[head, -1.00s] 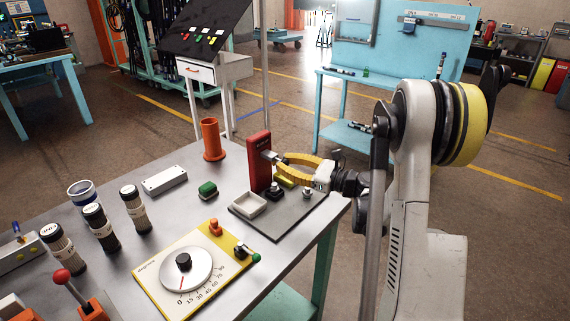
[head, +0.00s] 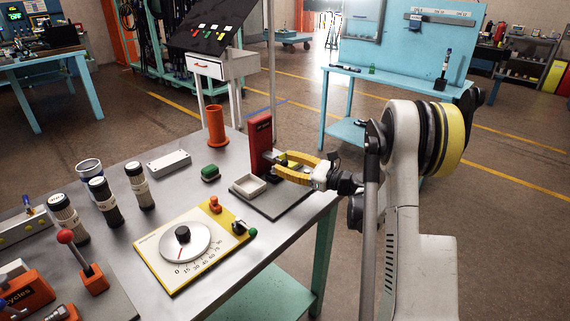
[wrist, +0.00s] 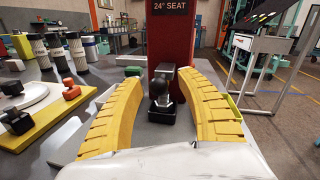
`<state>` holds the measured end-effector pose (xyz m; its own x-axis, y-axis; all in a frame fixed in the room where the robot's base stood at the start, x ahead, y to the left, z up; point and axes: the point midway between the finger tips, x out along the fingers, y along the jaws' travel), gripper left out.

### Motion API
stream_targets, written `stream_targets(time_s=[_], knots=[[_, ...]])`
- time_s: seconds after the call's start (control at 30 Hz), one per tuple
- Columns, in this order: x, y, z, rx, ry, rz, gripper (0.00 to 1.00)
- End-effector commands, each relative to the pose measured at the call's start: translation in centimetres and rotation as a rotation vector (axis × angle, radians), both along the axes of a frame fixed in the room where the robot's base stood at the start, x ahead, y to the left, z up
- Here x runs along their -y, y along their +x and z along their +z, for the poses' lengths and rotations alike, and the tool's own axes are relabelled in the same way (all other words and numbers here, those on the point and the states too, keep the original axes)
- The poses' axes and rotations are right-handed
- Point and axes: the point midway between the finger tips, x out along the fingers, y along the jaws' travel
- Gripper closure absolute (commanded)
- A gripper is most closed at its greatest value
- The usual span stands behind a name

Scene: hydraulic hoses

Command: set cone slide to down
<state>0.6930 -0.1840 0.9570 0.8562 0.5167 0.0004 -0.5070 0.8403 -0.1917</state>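The cone slide shows as a red upright post (head: 260,136) at the table's right end. In the wrist view the post (wrist: 173,38) reads "24° SEAT". My gripper (head: 281,166) is at the lower part of the post. In the wrist view my gripper's (wrist: 161,80) yellow fingers are spread, one each side of the knob, with gaps visible. The slide's lower part is partly hidden by the fingers in the head view.
A white tray (head: 250,186) stands left of the post on a grey plate. A green button (head: 210,173), an orange cup (head: 217,126) and a dial panel (head: 161,274) are further left. The table's right edge is close under my gripper.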

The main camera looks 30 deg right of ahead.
Motion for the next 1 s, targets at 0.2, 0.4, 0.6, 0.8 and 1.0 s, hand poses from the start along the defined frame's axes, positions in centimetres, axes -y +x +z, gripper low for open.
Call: stream_targets(time_s=[0.2, 0.4, 0.6, 0.8, 1.0], knots=[[0.0, 0.0, 0.0, 0.0, 0.0, 0.001, 0.56], [1.0, -1.5, 0.0, 0.0, 0.0, -0.002, 0.56], [3.4, -5.3, 0.0, 0.0, 0.0, -0.004, 0.56], [5.3, -8.7, 0.0, -0.001, 0.0, -0.002, 0.56], [6.2, -10.2, 0.0, 0.0, 0.0, -0.001, 0.56]])
